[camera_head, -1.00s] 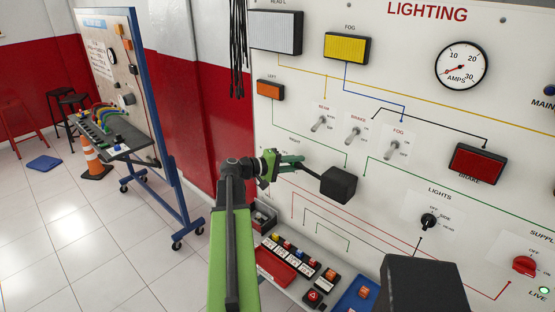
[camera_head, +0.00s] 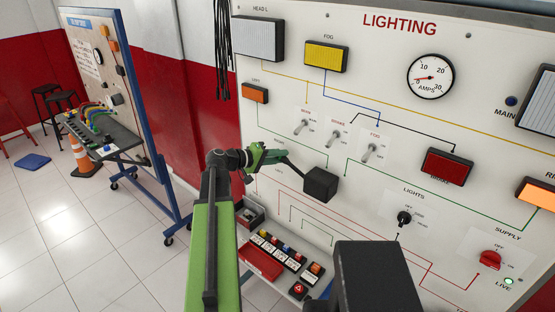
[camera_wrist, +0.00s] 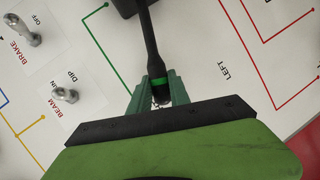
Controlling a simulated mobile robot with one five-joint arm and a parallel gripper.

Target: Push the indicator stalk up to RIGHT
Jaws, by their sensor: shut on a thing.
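The indicator stalk (camera_head: 296,168) is a thin black lever coming out of a black box (camera_head: 321,185) on the white lighting panel. It slants up and to the left from the box. My gripper (camera_head: 272,155) is at the stalk's outer end in the head view. In the wrist view, the green fingers of my gripper (camera_wrist: 158,95) are shut on the stalk (camera_wrist: 150,42) near its green band. A LEFT label (camera_wrist: 223,70) is printed on the panel to one side of it. An orange lamp (camera_head: 541,194) at the right edge looks brightly lit. The left orange lamp (camera_head: 255,93) looks duller.
Toggle switches (camera_head: 338,138) stand on the panel above the stalk. A red rotary knob (camera_head: 490,259) and a black one (camera_head: 404,218) are at lower right. A tray of coloured switches (camera_head: 285,257) lies below. A blue-framed trolley (camera_head: 140,120) stands at left, with open floor before it.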

